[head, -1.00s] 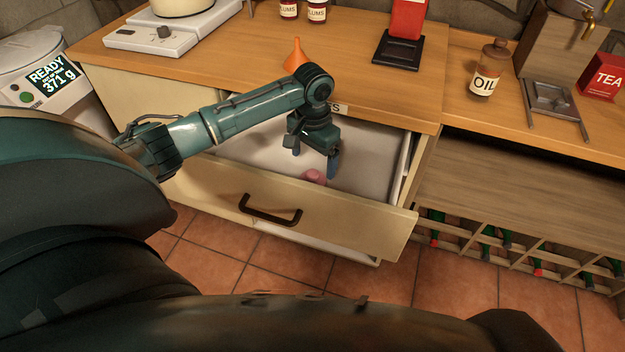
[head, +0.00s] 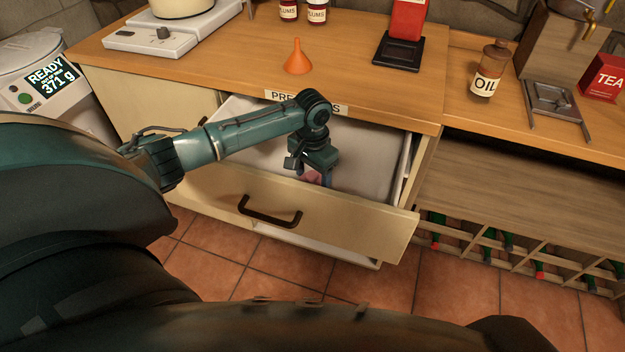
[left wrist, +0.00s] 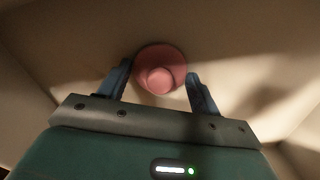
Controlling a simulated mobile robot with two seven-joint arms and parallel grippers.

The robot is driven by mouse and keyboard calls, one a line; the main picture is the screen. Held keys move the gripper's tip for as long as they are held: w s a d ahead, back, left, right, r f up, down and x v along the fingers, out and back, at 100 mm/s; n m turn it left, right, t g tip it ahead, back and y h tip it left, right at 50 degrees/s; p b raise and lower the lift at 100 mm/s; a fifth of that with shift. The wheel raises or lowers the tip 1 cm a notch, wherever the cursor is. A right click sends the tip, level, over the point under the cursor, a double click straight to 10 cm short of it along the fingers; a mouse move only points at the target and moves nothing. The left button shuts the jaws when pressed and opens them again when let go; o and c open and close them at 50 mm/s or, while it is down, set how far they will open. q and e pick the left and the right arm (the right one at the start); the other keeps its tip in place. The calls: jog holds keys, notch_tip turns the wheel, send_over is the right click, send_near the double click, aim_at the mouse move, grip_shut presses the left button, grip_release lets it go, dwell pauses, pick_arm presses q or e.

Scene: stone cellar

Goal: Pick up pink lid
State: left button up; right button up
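The pink lid (left wrist: 160,68) lies on the floor of the open drawer (head: 365,165). In the left wrist view it is round with a raised knob, and it sits between the two blue fingertips of my left gripper (left wrist: 160,85). The fingers are apart, one on each side of the lid, with a small gap showing. In the head view my left gripper (head: 314,176) reaches down into the drawer, close behind its front panel, and partly hides the pink lid (head: 311,175). My right gripper is not in view.
The drawer's front panel with its dark handle (head: 269,212) stands near the gripper. The worktop edge overhangs the drawer's back. An orange funnel (head: 298,58) stands on the worktop. A scale (head: 40,85) reads 371 g at the left. Oil (head: 488,70) stands on the right counter.

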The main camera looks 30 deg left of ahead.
pick_arm(q)
jog(key=c, duration=0.5)
